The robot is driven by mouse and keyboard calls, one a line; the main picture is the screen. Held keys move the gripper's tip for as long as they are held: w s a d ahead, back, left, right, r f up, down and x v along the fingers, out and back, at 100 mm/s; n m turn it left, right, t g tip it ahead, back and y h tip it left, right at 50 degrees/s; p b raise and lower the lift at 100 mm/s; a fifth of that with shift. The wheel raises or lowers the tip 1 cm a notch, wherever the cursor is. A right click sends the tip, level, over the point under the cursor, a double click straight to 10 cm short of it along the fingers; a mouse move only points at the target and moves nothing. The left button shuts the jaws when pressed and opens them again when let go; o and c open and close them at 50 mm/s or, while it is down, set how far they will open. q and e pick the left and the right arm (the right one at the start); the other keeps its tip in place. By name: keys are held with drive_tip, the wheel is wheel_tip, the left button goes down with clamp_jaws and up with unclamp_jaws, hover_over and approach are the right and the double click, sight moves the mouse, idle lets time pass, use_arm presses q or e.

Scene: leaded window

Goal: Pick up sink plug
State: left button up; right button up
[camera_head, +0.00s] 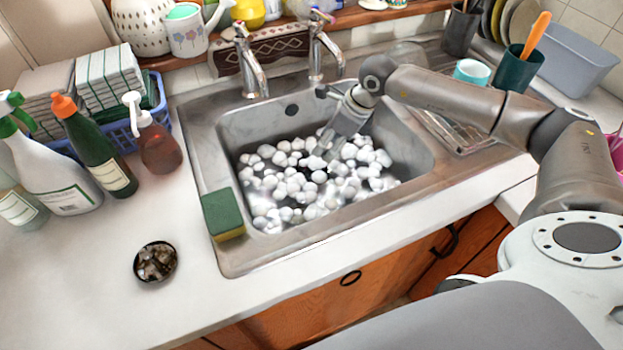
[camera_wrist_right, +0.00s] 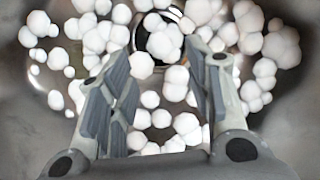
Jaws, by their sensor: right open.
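The sink basin (camera_head: 232,130) holds many white foam-like balls (camera_head: 318,177). In the right wrist view, a dark round piece (camera_wrist_right: 140,38) with a pale metal ring around it shows between the balls near the top. It looks like the sink plug in the drain, but balls cover much of it. I cannot make out the plug in the head view. My right gripper (camera_head: 328,148) points down into the basin, over the balls. In the wrist view its fingers (camera_wrist_right: 158,62) are apart with the dark piece beyond their tips, and nothing is gripped. My left gripper is not in view.
Two taps (camera_head: 250,70) stand behind the basin. A green and yellow sponge (camera_head: 222,214) sits on its front left rim. Bottles (camera_head: 95,150) crowd the left counter, near a small dark dish (camera_head: 155,262). The front left counter is otherwise mostly clear.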

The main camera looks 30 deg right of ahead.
drive_tip(key=b, duration=0.3)
hover_over(313, 166)
drive_tip(key=s+d, duration=0.1)
wheel_tip(313, 166, down, 5)
drive_tip(key=shift+s+d+f, duration=0.1)
drive_tip(key=shift+s+d, duration=0.05)
drive_tip(key=b+x, duration=0.2)
drive_tip(key=x, duration=0.2)
drive_tip(key=shift+s+f+b, duration=0.1)
drive_tip(key=shift+s+b, duration=0.05)
drive_tip(key=shift+b, duration=0.2)
drive_tip(key=shift+w+f, duration=0.2)
drive_tip(key=shift+f, duration=0.15)
drive_tip(key=shift+r, duration=0.1)
clamp_jaws()
